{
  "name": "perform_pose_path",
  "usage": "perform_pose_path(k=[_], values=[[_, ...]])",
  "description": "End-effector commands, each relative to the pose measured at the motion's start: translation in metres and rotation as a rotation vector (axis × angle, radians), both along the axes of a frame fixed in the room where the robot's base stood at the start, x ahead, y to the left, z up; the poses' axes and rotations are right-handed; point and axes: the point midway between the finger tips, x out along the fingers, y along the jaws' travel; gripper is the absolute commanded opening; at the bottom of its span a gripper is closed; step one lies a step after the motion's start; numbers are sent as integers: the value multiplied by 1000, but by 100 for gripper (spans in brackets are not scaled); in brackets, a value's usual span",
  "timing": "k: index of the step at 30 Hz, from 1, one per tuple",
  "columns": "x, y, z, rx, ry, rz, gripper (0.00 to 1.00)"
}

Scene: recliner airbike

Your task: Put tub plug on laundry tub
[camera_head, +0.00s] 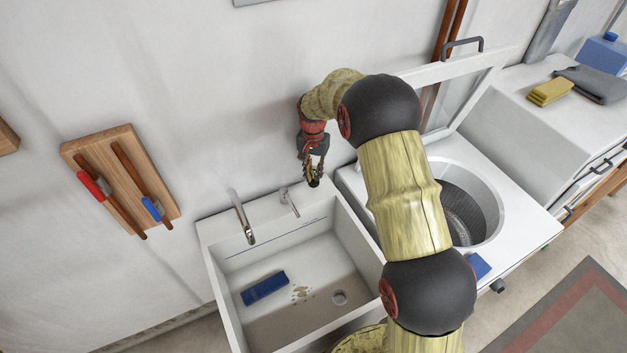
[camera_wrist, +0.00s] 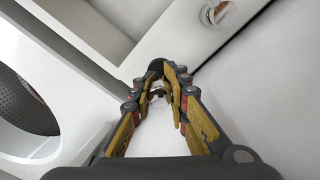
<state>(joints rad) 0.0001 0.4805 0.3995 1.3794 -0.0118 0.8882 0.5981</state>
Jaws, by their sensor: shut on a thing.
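My gripper (camera_head: 313,176) is over the tub's back right corner, close to the rim. In the wrist view my gripper (camera_wrist: 166,78) has its fingertips close together on a small dark thing, which looks like the tub plug (camera_wrist: 157,92). The fingers hide most of it, so its exact shape is unclear. The tub's rim (camera_wrist: 190,40) shows beyond the fingertips in the wrist view.
A faucet (camera_head: 242,217) and a small lever (camera_head: 289,201) stand on the tub's back ledge. A blue block (camera_head: 264,286) lies in the tub. A washing machine (camera_head: 525,232) with its lid raised stands on the right. A wooden board with tools (camera_head: 120,175) hangs on the wall.

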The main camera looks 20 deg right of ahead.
Motion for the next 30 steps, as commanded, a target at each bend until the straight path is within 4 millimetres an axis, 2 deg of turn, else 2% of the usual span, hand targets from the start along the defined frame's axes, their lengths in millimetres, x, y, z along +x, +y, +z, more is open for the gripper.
perform_pose_path(k=[9,20,21,30], values=[[5,0,-35,0,0,0,0],[5,0,-39,0,0,0,0],[5,0,-39,0,0,0,16],[4,0,-39,0,0,0,33]])
